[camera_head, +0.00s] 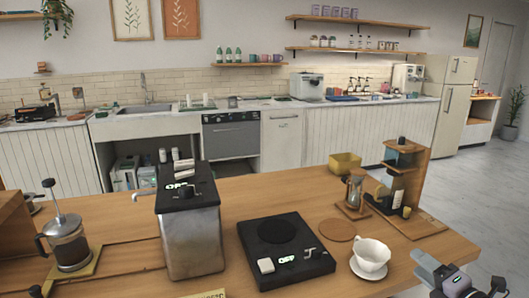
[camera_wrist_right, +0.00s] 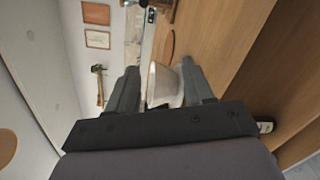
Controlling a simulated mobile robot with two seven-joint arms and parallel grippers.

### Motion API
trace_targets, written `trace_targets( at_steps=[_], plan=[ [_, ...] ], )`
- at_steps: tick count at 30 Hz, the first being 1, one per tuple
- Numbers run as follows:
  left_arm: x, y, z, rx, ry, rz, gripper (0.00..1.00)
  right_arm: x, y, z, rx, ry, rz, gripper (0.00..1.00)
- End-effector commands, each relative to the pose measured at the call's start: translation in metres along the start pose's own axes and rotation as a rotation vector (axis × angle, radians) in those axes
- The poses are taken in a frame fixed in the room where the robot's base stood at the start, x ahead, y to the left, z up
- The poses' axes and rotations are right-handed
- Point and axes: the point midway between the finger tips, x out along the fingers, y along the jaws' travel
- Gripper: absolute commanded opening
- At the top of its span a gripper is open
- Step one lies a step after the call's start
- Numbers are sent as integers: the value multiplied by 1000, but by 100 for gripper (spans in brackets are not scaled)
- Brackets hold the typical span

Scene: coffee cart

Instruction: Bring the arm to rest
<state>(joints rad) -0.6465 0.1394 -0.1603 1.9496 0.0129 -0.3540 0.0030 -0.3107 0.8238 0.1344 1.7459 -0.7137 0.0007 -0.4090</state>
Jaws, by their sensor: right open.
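My right gripper (camera_head: 462,280) is at the bottom right corner of the head view, by the front right edge of the wooden counter (camera_head: 300,190). It is open and empty. In the right wrist view its two fingers (camera_wrist_right: 158,78) are spread apart. A white cup (camera_head: 372,250) stands upright on a white saucer (camera_head: 370,270), left of the gripper and apart from it. In the wrist view the cup (camera_wrist_right: 165,82) shows in the gap between the fingers, beyond them. My left gripper is in neither view.
A black scale (camera_head: 285,262) lies left of the cup. A metal machine (camera_head: 190,235) and a French press (camera_head: 68,240) stand further left. A wooden stand (camera_head: 405,170), a small pitcher (camera_head: 354,190) and a yellow bin (camera_head: 345,163) are behind the cup. Floor is clear at the right.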

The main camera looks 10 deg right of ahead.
Motion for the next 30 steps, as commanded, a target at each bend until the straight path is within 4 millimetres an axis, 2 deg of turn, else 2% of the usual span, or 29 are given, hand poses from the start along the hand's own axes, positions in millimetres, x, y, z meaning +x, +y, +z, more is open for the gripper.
trace_targets(
  at_steps=[1,5,7,10,12,15,18,21,30],
  plan=[
    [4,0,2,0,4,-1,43,-9,-25,-28,141,2,-36,52],
    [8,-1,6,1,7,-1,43,-36,-76,-99,543,-15,-148,52],
    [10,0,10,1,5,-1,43,-54,-99,-141,773,-35,-222,52],
    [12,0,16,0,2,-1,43,-82,-123,-204,1099,-74,-335,52],
    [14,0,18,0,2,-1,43,-101,-132,-244,1306,-104,-411,52],
    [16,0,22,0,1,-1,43,-123,-136,-291,1548,-147,-507,52],
    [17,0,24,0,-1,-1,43,-138,-135,-323,1717,-179,-575,52],
    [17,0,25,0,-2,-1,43,-146,-132,-341,1807,-197,-614,52],
    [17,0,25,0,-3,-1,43,-148,-131,-346,1837,-203,-627,52]
  ],
)
